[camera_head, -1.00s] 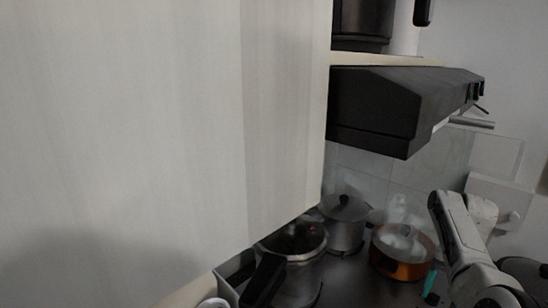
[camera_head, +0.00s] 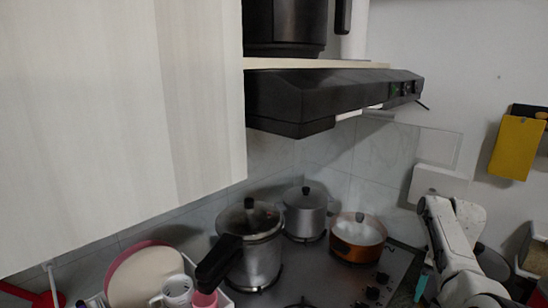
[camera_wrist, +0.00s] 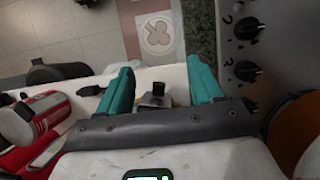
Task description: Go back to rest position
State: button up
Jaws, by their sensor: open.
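My gripper (camera_wrist: 162,78) has two teal fingers spread apart in the wrist view, with no object seen held between them. It points down past the stove's edge toward a tiled floor. In the head view my white arm stands at the lower right, with a teal finger (camera_head: 421,284) low beside the stove's right edge. The other finger is hidden there. No spice dispenser can be made out clearly.
The stove (camera_head: 335,282) holds a pressure cooker (camera_head: 262,262), a lidded pot (camera_head: 304,216) and a copper pan (camera_head: 357,242). A white cabinet (camera_head: 110,110) fills the left, with a dark hood (camera_head: 325,92) beside it. A yellow board (camera_head: 516,148) hangs at right.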

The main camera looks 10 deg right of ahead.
jog(key=s+a+f+n+h+b, duration=0.1)
jog(key=s+a+f, duration=0.1)
jog(key=s+f, duration=0.35)
jog(key=s+a+f+n+t+h, duration=0.1)
jog(key=s+a+f, duration=0.25)
jog(key=f, duration=0.35)
jog(key=s+a+f+n+h+b, duration=0.1)
jog(key=s+f, duration=0.4)
jog(key=f, duration=0.2)
jog(key=s+a+n+t, duration=0.1)
jog(key=s+a+n, duration=0.1)
jog(key=s, duration=0.5)
jog(key=s+a+r+n+t, duration=0.1)
jog(key=s+a+n, duration=0.1)
jog(key=s+a, duration=0.3)
jog(key=s+a+r+n+b, duration=0.1)
jog(key=s+a, duration=0.3)
jog(key=s, duration=0.4)
jog(key=shift+s+a+r+n+t+h, duration=0.2)
jog(key=shift+s+n+t+h, duration=0.15)
jog(key=shift+n, duration=0.35)
